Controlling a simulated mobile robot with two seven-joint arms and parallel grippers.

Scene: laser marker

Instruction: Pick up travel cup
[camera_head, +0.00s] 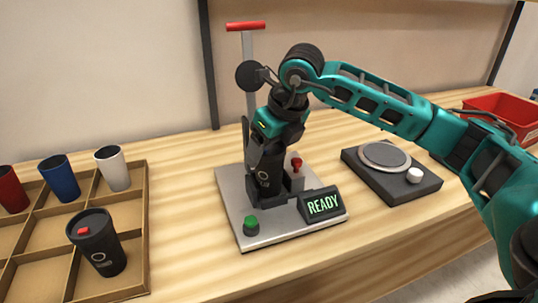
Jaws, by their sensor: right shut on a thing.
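My left gripper is not in view.
Dark red (12,190), blue (60,179) and white (113,169) cups stand in the tray's back row. A round-plate device (388,172) and red bin (503,112) are right.

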